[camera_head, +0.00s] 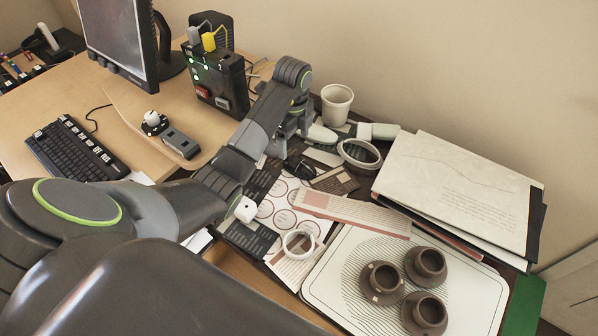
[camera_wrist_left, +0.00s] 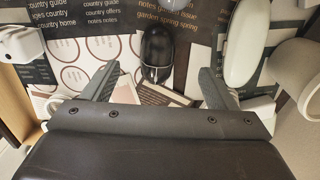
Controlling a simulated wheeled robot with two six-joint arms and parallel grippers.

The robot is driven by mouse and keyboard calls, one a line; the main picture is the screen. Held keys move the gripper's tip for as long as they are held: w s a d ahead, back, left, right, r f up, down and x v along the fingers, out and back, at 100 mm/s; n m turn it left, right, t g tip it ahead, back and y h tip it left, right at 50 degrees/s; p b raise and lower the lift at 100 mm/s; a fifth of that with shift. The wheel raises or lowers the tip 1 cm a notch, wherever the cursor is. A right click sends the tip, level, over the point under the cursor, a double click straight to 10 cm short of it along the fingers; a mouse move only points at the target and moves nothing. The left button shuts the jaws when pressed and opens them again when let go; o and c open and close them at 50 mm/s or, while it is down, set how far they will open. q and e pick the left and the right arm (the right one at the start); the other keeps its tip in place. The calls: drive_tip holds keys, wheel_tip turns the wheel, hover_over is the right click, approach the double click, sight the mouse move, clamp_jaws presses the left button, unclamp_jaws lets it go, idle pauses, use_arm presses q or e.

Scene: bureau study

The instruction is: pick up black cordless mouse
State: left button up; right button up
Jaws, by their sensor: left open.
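The black cordless mouse (camera_wrist_left: 156,52) lies on printed papers in the left wrist view, ahead of and between the two fingers of my left gripper (camera_wrist_left: 158,78). The gripper is open and nothing is between its fingertips. In the head view the mouse (camera_head: 303,169) is a small dark shape on the papers, partly hidden by my left arm. My left gripper (camera_head: 288,140) points down over the papers close to it. My right gripper does not show.
A white cup (camera_head: 337,101), a pale ring-shaped vessel (camera_head: 360,153) and a white oval object (camera_wrist_left: 243,52) stand nearby. A white cube (camera_head: 245,209) sits left of the mouse. A white tray (camera_head: 335,290) with brown cups is at front right. A monitor (camera_head: 112,35) stands at back left.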

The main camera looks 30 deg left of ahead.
sight(294, 158)
use_arm(q)
wheel_tip(294, 158, down, 3)
drive_tip(key=shift+r+b, duration=0.15)
drive_tip(key=shift+b, duration=0.75)
drive_tip(key=shift+s+d+f, duration=0.1)
drive_tip(key=shift+s+f, duration=0.05)
drive_tip(key=shift+f, duration=2.4)
drive_tip(key=c, duration=1.1)
